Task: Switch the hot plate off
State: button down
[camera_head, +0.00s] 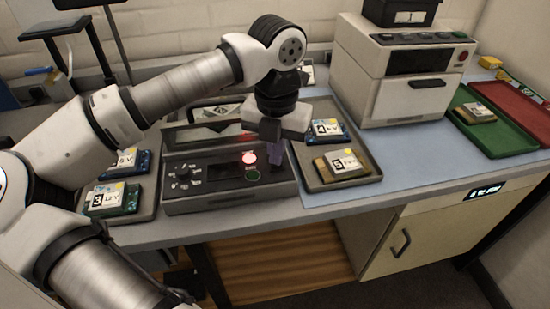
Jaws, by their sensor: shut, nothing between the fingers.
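A grey box-shaped device, which I take to be the hot plate (230,202), stands near the front edge of the table. Its dark sloped panel carries a knob (184,173), a display, a glowing red button or lamp (249,158) and a green button (252,175) below it. My gripper (276,165) is shut and empty, pointing down at the right end of the panel, just right of the red and green buttons. I cannot tell whether the fingertips touch the panel. My wrist and gripper hide part of the device's back right.
Trays with labelled blocks flank the device on the left (147,207) and right (310,184). A white machine (400,80) stands behind right, with green (510,138) and red (520,105) trays beyond. The blue mat (420,160) is clear in front.

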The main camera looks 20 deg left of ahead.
jog(key=shift+r+p, duration=1.7)
jog(key=shift+r, duration=1.75)
